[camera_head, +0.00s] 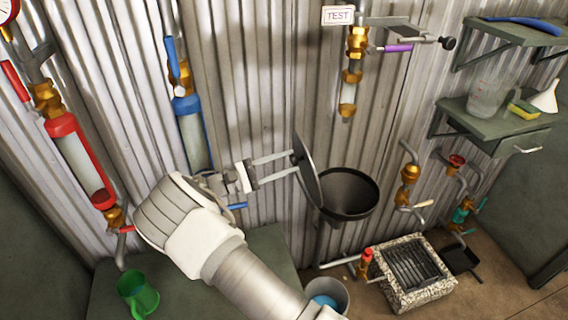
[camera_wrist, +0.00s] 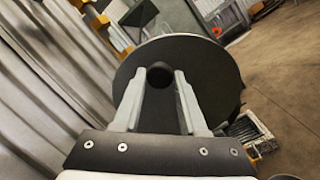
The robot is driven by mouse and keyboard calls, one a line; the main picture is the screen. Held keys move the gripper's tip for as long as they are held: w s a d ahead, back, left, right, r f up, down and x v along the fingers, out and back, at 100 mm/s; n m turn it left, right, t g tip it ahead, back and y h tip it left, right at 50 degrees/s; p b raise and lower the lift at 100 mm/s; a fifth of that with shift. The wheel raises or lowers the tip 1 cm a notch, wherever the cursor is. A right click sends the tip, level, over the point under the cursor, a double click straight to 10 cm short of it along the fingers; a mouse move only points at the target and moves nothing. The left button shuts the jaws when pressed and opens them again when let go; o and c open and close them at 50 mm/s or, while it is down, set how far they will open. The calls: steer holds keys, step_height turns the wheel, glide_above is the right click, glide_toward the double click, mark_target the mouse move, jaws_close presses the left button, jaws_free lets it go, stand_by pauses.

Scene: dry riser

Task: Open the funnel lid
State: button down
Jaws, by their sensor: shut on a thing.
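The funnel (camera_head: 347,195) is a wide black bowl by the corrugated wall in the head view. Its lid (camera_head: 307,168) is a dark round disc standing nearly upright at the left of the funnel mouth, which is uncovered. My gripper (camera_head: 297,162) reaches the lid from the left, with its two long fingers at the disc. In the wrist view the lid (camera_wrist: 215,75) fills the middle, and my gripper (camera_wrist: 159,78) is shut on its round black knob (camera_wrist: 159,75). The lid's hinge is not clear to see.
A TEST sign (camera_head: 338,15) and a brass valve (camera_head: 357,42) with a purple handle are above the funnel. A stone-edged grate (camera_head: 415,272) and a bucket (camera_head: 327,297) are below. A green mug (camera_head: 138,296) stands on the cabinet at lower left. Shelves (camera_head: 495,122) are at right.

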stand_by(0.3)
steer(key=shift+c, duration=2.3)
jaws_free()
steer(key=b+v, duration=0.2)
steer(key=v, duration=1.5)
steer(key=shift+a, duration=0.2)
steer(key=shift+s+f, duration=0.1)
steer(key=shift+s, duration=0.05)
